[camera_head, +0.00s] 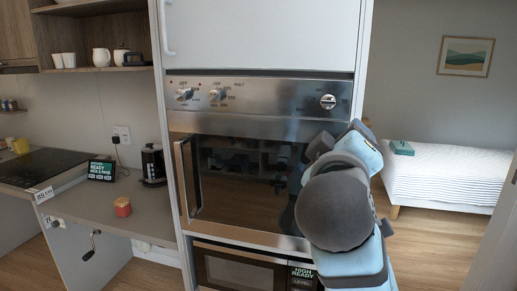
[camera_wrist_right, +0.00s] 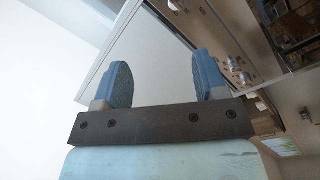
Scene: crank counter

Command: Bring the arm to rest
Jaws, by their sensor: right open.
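My right arm (camera_head: 345,205) is raised and bent in front of the built-in oven (camera_head: 245,185), covering its right side. Its gripper is hard to make out in the head view. In the right wrist view my right gripper (camera_wrist_right: 163,82) has its two blue fingers wide apart with nothing between them. Behind them is a pale panel, apart from the fingers as far as I can tell. My left gripper is in neither view. The crank (camera_head: 91,246) hangs on the front of the counter at the lower left, away from my right arm.
A microwave (camera_head: 245,268) sits below the oven. A bed (camera_head: 450,175) stands at the right, with open floor in front of it.

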